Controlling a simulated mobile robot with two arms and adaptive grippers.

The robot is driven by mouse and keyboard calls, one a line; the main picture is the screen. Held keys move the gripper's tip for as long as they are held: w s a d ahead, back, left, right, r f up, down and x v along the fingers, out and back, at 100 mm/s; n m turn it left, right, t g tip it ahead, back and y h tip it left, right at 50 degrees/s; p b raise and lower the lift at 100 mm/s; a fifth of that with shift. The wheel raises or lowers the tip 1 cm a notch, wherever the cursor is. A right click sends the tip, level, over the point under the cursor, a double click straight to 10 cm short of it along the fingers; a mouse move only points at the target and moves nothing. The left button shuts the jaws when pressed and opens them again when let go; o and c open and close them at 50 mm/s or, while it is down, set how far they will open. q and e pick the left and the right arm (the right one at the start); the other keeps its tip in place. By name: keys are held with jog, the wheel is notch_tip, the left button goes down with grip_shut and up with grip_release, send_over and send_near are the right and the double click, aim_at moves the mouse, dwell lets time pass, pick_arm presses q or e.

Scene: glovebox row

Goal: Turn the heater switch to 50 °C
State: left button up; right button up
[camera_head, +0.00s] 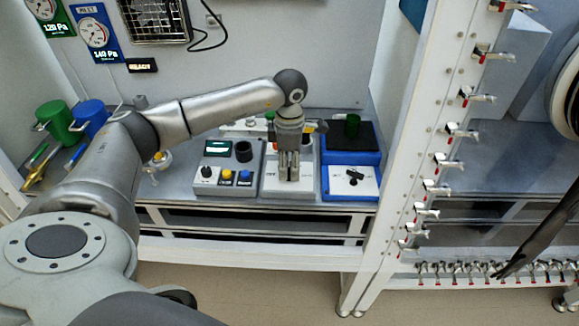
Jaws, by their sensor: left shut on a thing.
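My left gripper (289,176) points down at the sloped front of a white-topped control box (308,184) in the middle of the bench. Its fingers are shut on a small part there, apparently the box's switch, which they hide. The switch's setting and most of the box's markings cannot be read. To the right stands a blue unit (338,157) with a black top plate and a white front panel. A black pointer knob (354,177) sits on that panel, apart from my gripper. I cannot see a 50 °C mark.
Left of the gripper is a grey box (222,187) with a small display and knobs. Green (54,122) and blue (90,118) containers stand far left. A white post (390,165) with several clamps rises at right.

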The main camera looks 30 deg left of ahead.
aim_at(289, 167)
dwell(0.4)
pick_arm(q)
jog(key=o, duration=1)
jog(key=shift+r, duration=0.1)
notch_tip(289, 167, up, 12)
jog(key=shift+f, duration=0.1)
